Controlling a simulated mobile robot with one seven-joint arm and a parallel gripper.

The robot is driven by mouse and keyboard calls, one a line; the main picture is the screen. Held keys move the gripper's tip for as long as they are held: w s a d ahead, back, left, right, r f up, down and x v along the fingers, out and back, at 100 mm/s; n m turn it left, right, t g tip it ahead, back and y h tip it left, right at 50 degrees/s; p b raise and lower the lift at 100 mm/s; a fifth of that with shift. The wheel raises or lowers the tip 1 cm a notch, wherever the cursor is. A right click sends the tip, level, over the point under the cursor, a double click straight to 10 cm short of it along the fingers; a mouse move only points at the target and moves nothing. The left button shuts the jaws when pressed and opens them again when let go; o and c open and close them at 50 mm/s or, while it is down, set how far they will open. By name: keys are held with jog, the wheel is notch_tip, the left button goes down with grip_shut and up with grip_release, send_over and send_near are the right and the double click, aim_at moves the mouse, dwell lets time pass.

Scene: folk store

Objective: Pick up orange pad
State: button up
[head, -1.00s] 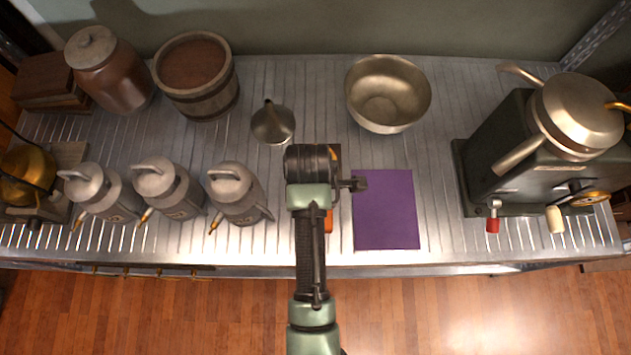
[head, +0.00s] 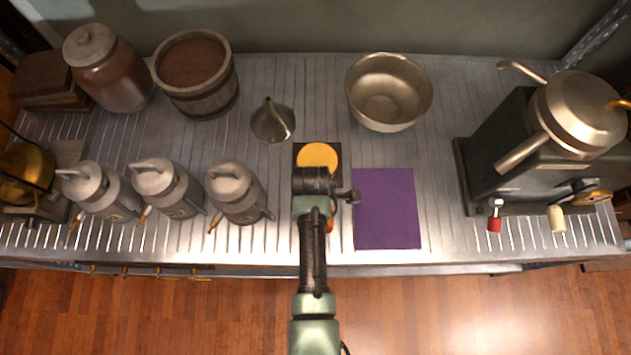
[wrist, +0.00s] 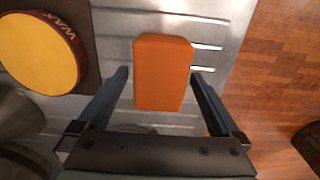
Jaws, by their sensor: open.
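The orange pad (wrist: 162,72) is a rounded orange block lying on the ribbed metal counter. In the wrist view it sits between and just beyond the two fingers of my gripper (wrist: 160,84), which are spread apart with nothing held. In the head view only a sliver of the orange pad (head: 330,224) shows beside my arm, which hides the rest. My fingers themselves are hidden in the head view.
A yellow wax tin (head: 319,155) on a dark square lies just behind the pad. A purple sheet (head: 387,209) lies to the right. Several grey canisters (head: 236,192) stand left. A metal bowl (head: 388,92) and a small funnel-like vessel (head: 273,121) are farther back.

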jog(key=shift+c, duration=0.2)
jog(key=c, duration=1.2)
jog(key=shift+r, duration=0.1)
jog(key=shift+c, duration=0.2)
notch_tip(320, 180, up, 10)
jog(key=shift+f+p, duration=0.1)
jog(key=shift+p, duration=0.3)
